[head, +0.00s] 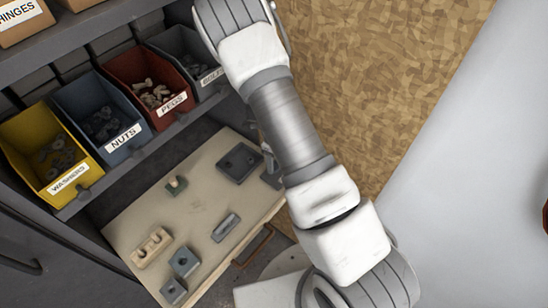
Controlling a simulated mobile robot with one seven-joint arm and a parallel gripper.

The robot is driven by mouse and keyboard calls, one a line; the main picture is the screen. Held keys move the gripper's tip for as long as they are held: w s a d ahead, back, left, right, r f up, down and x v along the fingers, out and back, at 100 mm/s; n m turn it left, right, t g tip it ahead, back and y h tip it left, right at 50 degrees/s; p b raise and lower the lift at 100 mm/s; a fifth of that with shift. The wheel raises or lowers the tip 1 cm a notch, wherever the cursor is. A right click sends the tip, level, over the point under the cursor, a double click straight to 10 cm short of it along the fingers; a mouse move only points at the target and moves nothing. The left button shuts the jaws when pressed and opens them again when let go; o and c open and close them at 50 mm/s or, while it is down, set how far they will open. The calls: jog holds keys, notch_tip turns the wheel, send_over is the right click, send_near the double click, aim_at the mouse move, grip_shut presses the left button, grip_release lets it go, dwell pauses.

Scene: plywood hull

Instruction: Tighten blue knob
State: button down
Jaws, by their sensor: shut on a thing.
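No blue knob can be made out in the head view. A dark grey square block (240,162) lies near the board's far right corner. Just right of it, small grey parts (270,176) show at the edge of my arm; I cannot tell what they are. My arm crosses the middle of the view from bottom right to top. It hides what lies behind it, and I cannot make out my gripper.
Grey blocks (185,262), a beige piece with holes (151,248) and a grey bar (226,227) lie on the board. Bins of washers (25,130), nuts (80,85), pegs (125,65) and bolts stand on the shelf behind. Plywood-patterned floor (400,60) is clear at right.

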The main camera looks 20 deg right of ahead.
jog(key=m+p, duration=0.1)
jog(key=m, duration=0.1)
jog(key=m+p, duration=0.1)
jog(key=m, duration=0.1)
jog(key=m+p, duration=0.1)
jog(key=m, duration=0.1)
jog(key=shift+w+r+m+p, duration=0.1)
jog(key=shift+r+m+p, duration=0.2)
jog(key=shift+p, duration=0.1)
jog(key=m+p, duration=0.2)
jog(key=m, duration=0.2)
jog(key=shift+f+m, duration=0.1)
jog(key=shift+m, duration=0.2)
jog(key=shift+w, duration=0.1)
jog(key=c, duration=0.6)
grip_release()
jog(key=shift+o, duration=1.3)
jog(key=shift+f, duration=0.15)
jog(key=shift+s, duration=0.2)
notch_tip(320, 180, up, 18)
jog(key=p, duration=0.1)
jog(key=shift+f+p, duration=0.25)
jog(key=shift+p, duration=0.15)
